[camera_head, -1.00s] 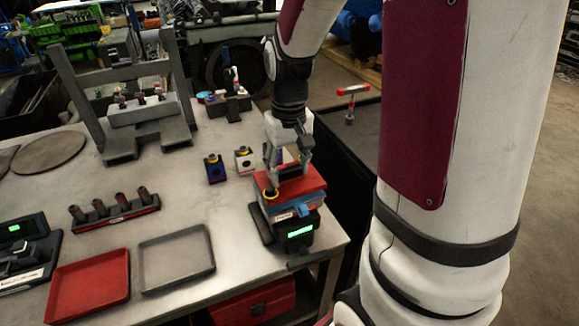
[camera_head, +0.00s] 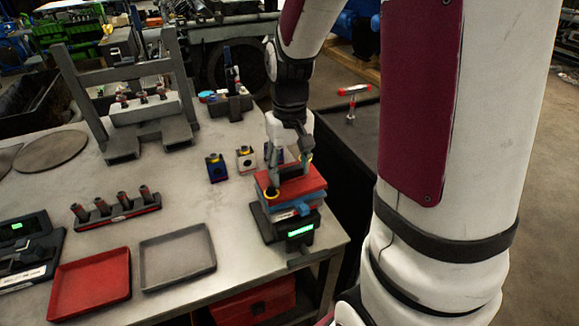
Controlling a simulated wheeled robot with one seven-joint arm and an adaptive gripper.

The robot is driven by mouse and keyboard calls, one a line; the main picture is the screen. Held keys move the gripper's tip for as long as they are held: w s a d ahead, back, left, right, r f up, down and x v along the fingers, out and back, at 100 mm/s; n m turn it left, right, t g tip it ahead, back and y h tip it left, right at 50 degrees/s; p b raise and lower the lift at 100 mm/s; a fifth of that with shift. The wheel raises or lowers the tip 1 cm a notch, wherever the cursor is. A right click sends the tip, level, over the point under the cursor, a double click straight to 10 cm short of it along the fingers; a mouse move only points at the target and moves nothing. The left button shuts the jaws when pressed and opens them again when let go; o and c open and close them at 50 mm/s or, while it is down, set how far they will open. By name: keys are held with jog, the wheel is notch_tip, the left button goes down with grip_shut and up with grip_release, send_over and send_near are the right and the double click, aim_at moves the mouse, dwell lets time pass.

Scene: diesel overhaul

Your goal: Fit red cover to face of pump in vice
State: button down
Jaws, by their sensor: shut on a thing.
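The red slab lies on a blue layer (camera_head: 312,203) over a dark device with a lit green display (camera_head: 300,231).
A red tray (camera_head: 90,292) and a grey tray (camera_head: 178,257) lie at the front. A rack of dark cylinders (camera_head: 117,208) and a grey press frame (camera_head: 120,75) stand left.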

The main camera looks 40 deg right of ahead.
jog(key=shift+f, duration=0.8)
dwell(0.6)
jog(key=c, duration=0.6)
grip_release()
jog(key=shift+r, duration=0.1)
notch_tip(320, 180, up, 12)
